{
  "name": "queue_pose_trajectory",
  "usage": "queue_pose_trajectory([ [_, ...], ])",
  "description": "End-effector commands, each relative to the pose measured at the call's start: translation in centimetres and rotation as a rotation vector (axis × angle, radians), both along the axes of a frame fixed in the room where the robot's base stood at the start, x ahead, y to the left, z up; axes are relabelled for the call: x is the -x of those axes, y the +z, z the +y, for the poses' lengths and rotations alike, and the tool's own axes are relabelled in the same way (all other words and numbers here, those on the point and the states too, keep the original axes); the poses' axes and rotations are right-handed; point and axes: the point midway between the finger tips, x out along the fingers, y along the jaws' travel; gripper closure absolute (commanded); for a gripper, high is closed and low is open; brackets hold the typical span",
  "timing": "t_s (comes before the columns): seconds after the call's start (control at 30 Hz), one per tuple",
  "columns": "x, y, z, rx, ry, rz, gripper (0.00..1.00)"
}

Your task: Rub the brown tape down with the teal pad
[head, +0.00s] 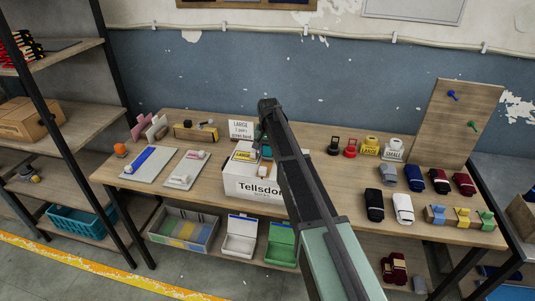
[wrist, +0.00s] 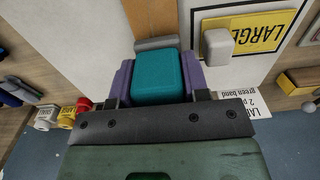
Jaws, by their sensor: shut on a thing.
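The teal pad (wrist: 158,77) is held between the purple fingers of my gripper (wrist: 156,80), which is shut on it. In the head view the pad (head: 266,152) shows small beside my gripper (head: 262,148), over the top of the white box (head: 236,187). The brown tape (wrist: 150,15) runs along the box top, just beyond the pad in the wrist view. A grey strip (wrist: 157,43) lies between the pad and the visible tape. The tape under the gripper is hidden. I cannot tell whether the pad touches it.
A yellow LARGE label (wrist: 243,30) and a pale block (wrist: 217,45) are beside the tape. A small sign (head: 241,130) stands behind the box. Grey trays (head: 150,163) lie left; stamps (head: 351,147) and rolled socks (head: 403,207) stand right. Open bins sit below.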

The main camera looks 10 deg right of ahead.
Motion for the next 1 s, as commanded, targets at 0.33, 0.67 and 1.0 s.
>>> queue_pose_trajectory([
  [0.33,-3.0,0.0,-1.1,0.0,0.002,0.0,1.0],
  [0.67,-5.8,0.0,-2.0,0.0,0.006,0.0,1.0],
  [1.0,-8.6,0.0,-2.9,0.0,0.009,0.0,1.0],
])
